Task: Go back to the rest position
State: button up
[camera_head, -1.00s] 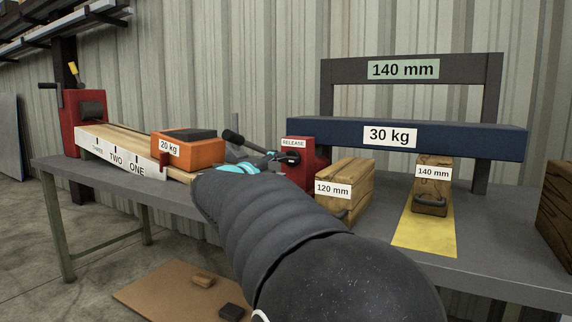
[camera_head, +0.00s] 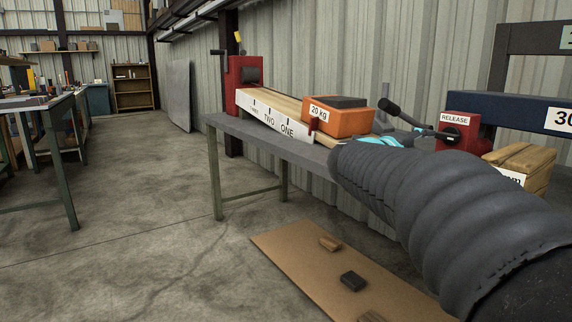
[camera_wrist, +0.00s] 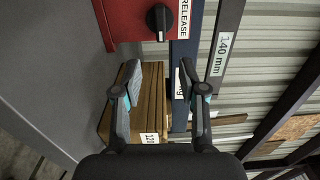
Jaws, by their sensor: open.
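My gripper (camera_wrist: 160,78) is open in the wrist view, its two dark fingers apart with nothing held between them. Behind the fingers is the wooden block labelled 120 mm (camera_wrist: 152,100); I cannot tell how far off it is. The red box labelled RELEASE (camera_wrist: 135,25), with its black knob, is beyond the fingertips. In the head view my gripper (camera_head: 415,125) shows partly, just left of the red RELEASE box (camera_head: 462,132), and my dark sleeved arm hides its rear part and some of the bench.
An orange 20 kg weight (camera_head: 338,122) sits on the wooden plank beside the ONE-TWO-THREE scale (camera_head: 270,115). A blue beam (camera_head: 520,112) is at the right. A brown board (camera_head: 300,262) with small blocks lies on the floor. Floor at left (camera_head: 130,190) is clear.

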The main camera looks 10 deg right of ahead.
jog(key=w+a+f+n+t+y, duration=0.4)
jog(key=w+a+n+t+y, duration=0.4)
jog(key=n, duration=0.3)
jog(key=s+a+f+n+g+y+p, duration=0.1)
jog(key=s+a+f+n+y, duration=0.1)
jog(key=a+f+n+y, duration=0.35)
jog(key=s+a+f+n+g+y+p, duration=0.1)
jog(key=s+a+f+n+y, duration=0.15)
jog(key=a+n, duration=0.45)
jog(key=s+a+f+n+g+y+p, duration=0.1)
jog(key=s+a+f+n+g+p, duration=0.2)
jog(key=s, duration=0.5)
jog(key=s+a+f+n+g+y+p, duration=0.1)
jog(key=s+a+f+n+g, duration=0.3)
jog(key=s, duration=0.5)
jog(key=s+d+r+n+h+p, duration=0.1)
jog(key=s+p, duration=0.3)
jog(key=s, duration=0.6)
jog(key=shift+s+d+r, duration=0.25)
jog(key=shift+d, duration=0.3)
